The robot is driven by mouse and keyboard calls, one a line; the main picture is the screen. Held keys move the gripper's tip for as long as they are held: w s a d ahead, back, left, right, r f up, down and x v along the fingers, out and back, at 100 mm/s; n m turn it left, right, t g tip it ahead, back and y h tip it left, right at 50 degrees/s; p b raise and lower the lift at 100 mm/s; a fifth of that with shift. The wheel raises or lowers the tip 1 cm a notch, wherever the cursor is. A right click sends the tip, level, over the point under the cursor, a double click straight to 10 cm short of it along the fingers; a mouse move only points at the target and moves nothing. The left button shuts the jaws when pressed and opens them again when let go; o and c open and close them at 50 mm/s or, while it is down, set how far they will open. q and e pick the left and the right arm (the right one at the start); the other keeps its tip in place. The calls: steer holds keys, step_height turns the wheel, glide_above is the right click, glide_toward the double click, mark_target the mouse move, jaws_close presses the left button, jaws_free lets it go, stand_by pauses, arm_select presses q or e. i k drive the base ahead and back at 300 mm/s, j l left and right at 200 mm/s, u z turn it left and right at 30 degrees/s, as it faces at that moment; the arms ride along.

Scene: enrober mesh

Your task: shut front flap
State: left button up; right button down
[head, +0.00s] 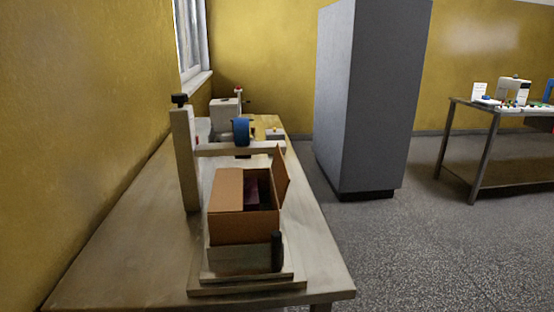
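An open brown cardboard box (244,228) sits in a low wooden holder (225,260) on the near part of the table. Its flap on the right (282,177) stands up, tilted outward. A flap on the left (226,190) lies over the left part of the opening. The near side shows as a flat brown panel; I cannot tell whether a separate front flap hangs there. Something dark reddish (252,190) shows inside the box. Neither of my grippers is in view.
A wooden post (186,160) with an arm and a blue roll (241,131) stands behind the box on the table (120,265). A black upright piece (276,251) is at the holder's right corner. A grey cabinet (365,100) and a second table (480,110) stand right. The table's left is clear.

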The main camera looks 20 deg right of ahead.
mark_target(279, 172)
steer(key=k, duration=0.9)
steer(key=k+u, duration=0.1)
steer(key=u, duration=0.25)
steer(key=k+u, duration=0.15)
steer(key=u, duration=0.2)
steer(key=k+j+u, duration=0.1)
steer(key=u, duration=1.75)
steer(key=k+l+u, duration=0.35)
steer(key=l+u, duration=0.15)
steer(key=l, duration=0.15)
steer(key=k+l, duration=0.4)
steer(key=l, duration=0.15)
steer(key=k+l, duration=0.85)
steer(key=l, duration=0.3)
steer(key=k+l, duration=0.45)
steer(key=i+l, duration=0.05)
steer(key=l, duration=0.05)
